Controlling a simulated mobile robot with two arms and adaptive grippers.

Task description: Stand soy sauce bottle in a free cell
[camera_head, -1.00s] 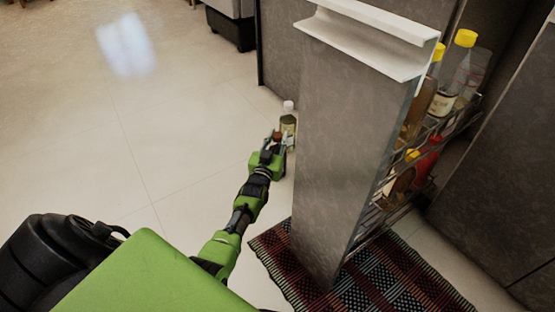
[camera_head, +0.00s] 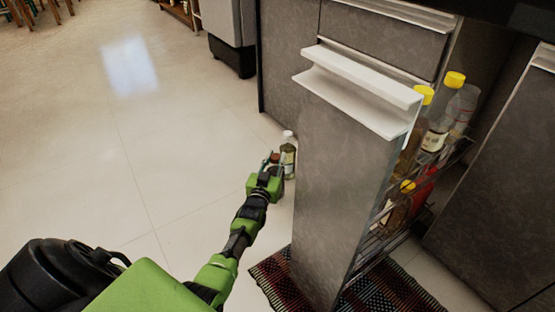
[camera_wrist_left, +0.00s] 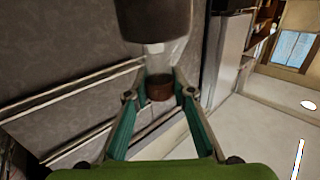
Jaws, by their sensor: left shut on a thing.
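The left wrist view shows a dark cylinder, clear material and a brown-red part (camera_wrist_left: 159,88) between the fingers (camera_wrist_left: 158,98). The pull-out rack (camera_head: 368,245) holds several yellow-capped bottles (camera_head: 436,125) on its upper level and more items below. Its cells are mostly hidden behind the front panel. My right gripper is out of view.
The tall grey front panel (camera_head: 345,190) with its white handle (camera_head: 365,88) stands between my left gripper and the rack. A patterned rug (camera_head: 272,280) lies below. Grey cabinets (camera_head: 490,190) stand to the right. Open floor (camera_head: 150,170) spreads to the left.

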